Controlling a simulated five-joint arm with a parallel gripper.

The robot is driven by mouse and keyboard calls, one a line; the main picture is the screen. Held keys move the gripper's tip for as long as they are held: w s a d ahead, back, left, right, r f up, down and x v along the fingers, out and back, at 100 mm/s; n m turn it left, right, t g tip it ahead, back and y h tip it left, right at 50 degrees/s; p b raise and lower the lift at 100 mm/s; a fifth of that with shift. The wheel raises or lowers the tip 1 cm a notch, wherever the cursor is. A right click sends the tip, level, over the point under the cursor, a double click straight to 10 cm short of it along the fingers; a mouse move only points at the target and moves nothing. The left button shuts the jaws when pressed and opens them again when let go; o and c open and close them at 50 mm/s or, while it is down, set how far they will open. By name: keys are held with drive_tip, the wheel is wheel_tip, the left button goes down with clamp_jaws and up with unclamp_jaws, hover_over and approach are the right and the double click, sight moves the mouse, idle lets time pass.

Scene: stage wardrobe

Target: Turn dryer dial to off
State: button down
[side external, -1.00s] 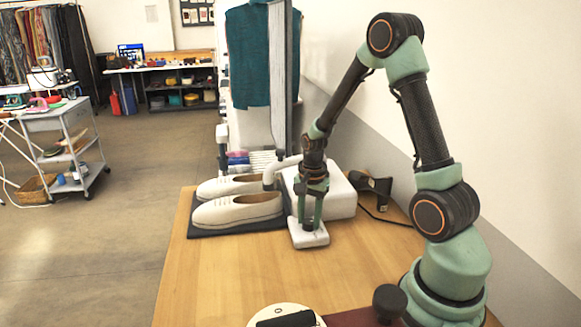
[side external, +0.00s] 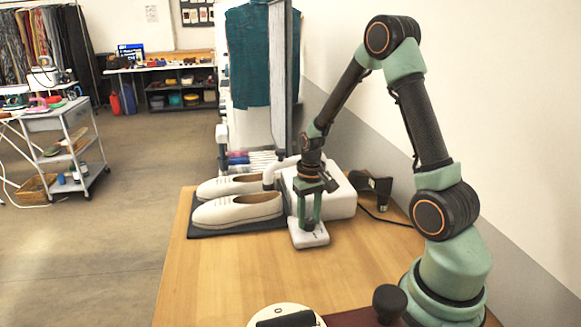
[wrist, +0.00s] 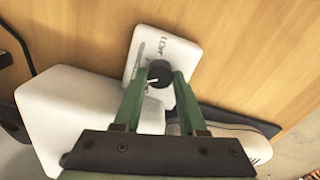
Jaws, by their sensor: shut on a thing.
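In the wrist view the black round dial (wrist: 160,72) stands on the panel (wrist: 143,43), with a white pointer line towards the lower left. Dark lettering on the panel is too small to read surely. My gripper (side external: 308,227) points down over the panel. In the wrist view my gripper (wrist: 162,76) has its green fingers on either side of the dial, shut on it.
Two cream shoes (side external: 238,209) sit on a dark mat (side external: 205,233) left of the panel. A dark hair-dryer-like tool (side external: 374,187) with a cord lies right of the box. A round white plate with a black object (side external: 286,318) is at the front. The wooden table (side external: 240,272) between is clear.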

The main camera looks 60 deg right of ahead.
sight(309, 220)
drive_tip(key=n, duration=0.4)
drive_tip(key=shift+s+d+f+n, duration=0.1)
drive_tip(key=shift+s+d+n, duration=0.1)
drive_tip(key=shift+n, duration=1.9)
drive_tip(key=shift+w, duration=0.1)
drive_tip(key=shift+c, duration=2.3)
unclamp_jaws()
wheel_tip(309, 220, up, 12)
drive_tip(key=shift+w, duration=0.2)
